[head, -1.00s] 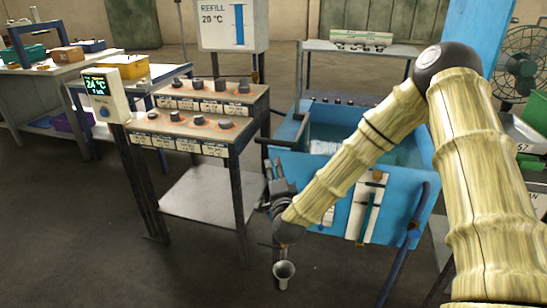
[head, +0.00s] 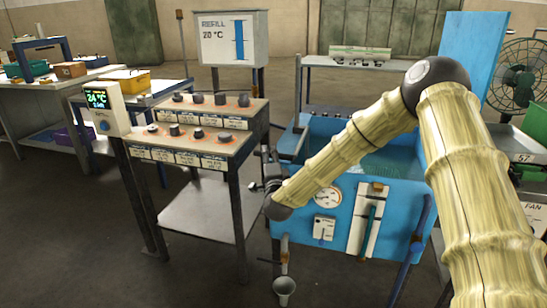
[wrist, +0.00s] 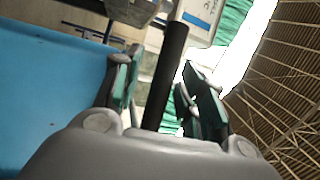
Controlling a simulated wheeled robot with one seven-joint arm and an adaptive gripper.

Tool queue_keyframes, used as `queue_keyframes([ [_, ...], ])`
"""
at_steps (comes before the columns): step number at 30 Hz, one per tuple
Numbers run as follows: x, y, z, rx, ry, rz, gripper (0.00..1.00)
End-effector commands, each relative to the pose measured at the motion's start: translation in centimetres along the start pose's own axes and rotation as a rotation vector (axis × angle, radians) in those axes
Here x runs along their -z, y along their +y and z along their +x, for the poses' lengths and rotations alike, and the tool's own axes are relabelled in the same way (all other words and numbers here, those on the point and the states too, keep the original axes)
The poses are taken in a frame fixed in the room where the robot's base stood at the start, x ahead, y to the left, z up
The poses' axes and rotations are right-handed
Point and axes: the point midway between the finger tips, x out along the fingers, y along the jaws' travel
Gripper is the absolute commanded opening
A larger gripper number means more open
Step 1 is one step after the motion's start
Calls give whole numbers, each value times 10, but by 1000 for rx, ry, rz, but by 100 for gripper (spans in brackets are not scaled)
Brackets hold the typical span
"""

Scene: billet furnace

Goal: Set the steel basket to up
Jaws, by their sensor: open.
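The blue tank (head: 300,237) stands at centre right, with greenish liquid inside. I cannot make out the steel basket; my forearm covers part of the tank's inside. A black bar-shaped handle (wrist: 168,70) shows in the wrist view, running between the fingers of my gripper (wrist: 160,85). The gripper is open, and gaps show on both sides of the bar. In the head view my gripper (head: 266,186) is at the tank's left front corner, mostly hidden behind my wrist.
A control table (head: 190,147) with several knobs stands close left of the tank, with a display post (head: 102,112) beside it. A round gauge (head: 327,197) and a sight tube (head: 369,220) are on the tank's front. A small cup (head: 284,286) hangs below. A fan (head: 515,82) stands at right.

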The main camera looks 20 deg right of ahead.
Motion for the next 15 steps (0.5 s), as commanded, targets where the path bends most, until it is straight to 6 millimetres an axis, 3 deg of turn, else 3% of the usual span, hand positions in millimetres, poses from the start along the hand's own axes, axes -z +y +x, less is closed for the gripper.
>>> queue_keyframes([
  [13, 13, -4, 5, 6, 4, 16, 41],
  [15, 15, -5, 5, 6, 4, 18, 30],
])
